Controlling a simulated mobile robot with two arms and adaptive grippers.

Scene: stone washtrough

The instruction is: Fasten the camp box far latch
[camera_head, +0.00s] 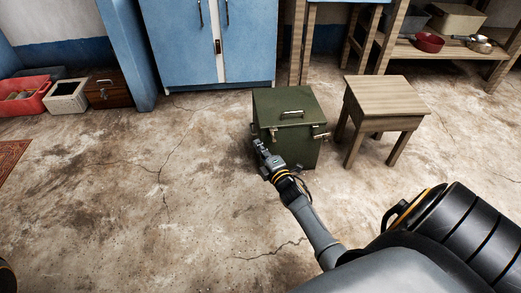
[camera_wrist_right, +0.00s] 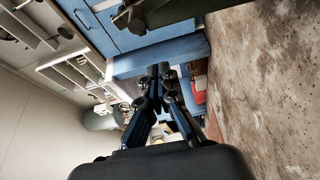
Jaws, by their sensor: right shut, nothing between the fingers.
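The green camp box (camera_head: 290,115) stands on the floor with its lid down and a metal handle on top. One latch (camera_head: 320,133) shows at its right corner and another (camera_head: 273,132) at its front left; I cannot tell whether either is fastened. My right gripper (camera_head: 262,148) is shut and empty, just in front of the box's left side, below the left latch. In the right wrist view the gripper (camera_wrist_right: 160,72) points past the box, whose dark green edge (camera_wrist_right: 175,8) shows at the top. My left gripper is out of view.
A wooden stool (camera_head: 385,97) stands close to the box's right. A blue cabinet (camera_head: 215,40) is behind. A red crate (camera_head: 22,95), a white box (camera_head: 67,96) and a brown box (camera_head: 108,90) are at the far left. The floor left of the box is clear.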

